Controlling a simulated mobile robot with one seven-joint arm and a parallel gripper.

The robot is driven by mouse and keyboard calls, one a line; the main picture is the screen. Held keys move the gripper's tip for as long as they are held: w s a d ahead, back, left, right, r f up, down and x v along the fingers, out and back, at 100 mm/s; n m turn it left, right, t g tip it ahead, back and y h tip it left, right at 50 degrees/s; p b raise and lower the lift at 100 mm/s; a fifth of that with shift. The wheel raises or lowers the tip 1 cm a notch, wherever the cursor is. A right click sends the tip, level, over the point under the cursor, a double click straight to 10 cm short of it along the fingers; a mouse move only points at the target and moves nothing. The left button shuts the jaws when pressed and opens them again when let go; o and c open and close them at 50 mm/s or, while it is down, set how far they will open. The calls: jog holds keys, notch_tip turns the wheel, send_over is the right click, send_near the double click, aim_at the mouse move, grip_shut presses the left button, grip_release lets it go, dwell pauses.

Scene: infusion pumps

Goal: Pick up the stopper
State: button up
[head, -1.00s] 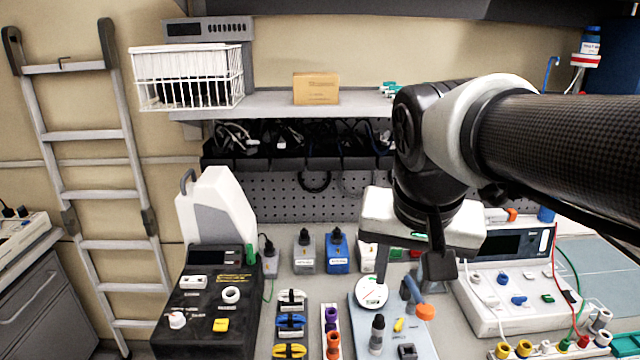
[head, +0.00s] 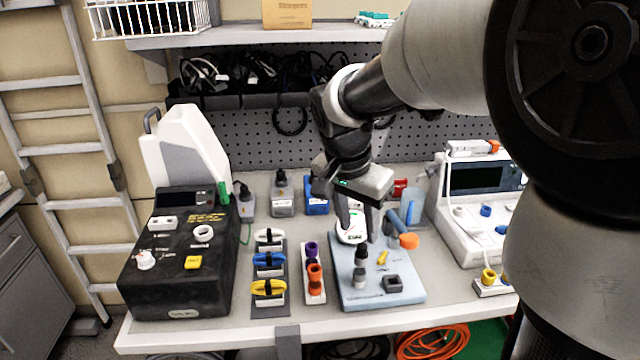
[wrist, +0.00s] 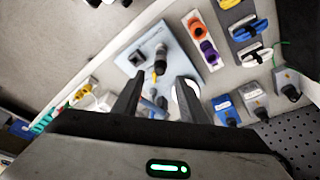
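No piece is clearly marked as the stopper. A small upright black-and-grey piece (head: 360,262) on the pale blue tray (head: 412,296) may be it. In the wrist view this piece (wrist: 160,62) shows beyond the fingertips. My gripper (head: 357,228) is above the tray's back part, pointing down, with its fingers apart. In the wrist view my gripper (wrist: 160,85) is open with nothing held between the fingers. A white round piece (head: 350,236) is partly hidden by the fingers.
The tray also holds a small yellow piece (head: 382,258), a black square block (head: 392,284) and a blue tool with an orange end (head: 408,240). A strip with purple and orange pieces (head: 314,290) is to the left. A white pump (head: 480,200) stands right.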

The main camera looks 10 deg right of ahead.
aim_at(362, 246)
jog(key=x, duration=0.6)
jog(key=shift+w+d+f+b, duration=0.2)
jog(key=shift+w+f+b, duration=0.05)
jog(key=shift+w+b, duration=0.05)
grip_shut()
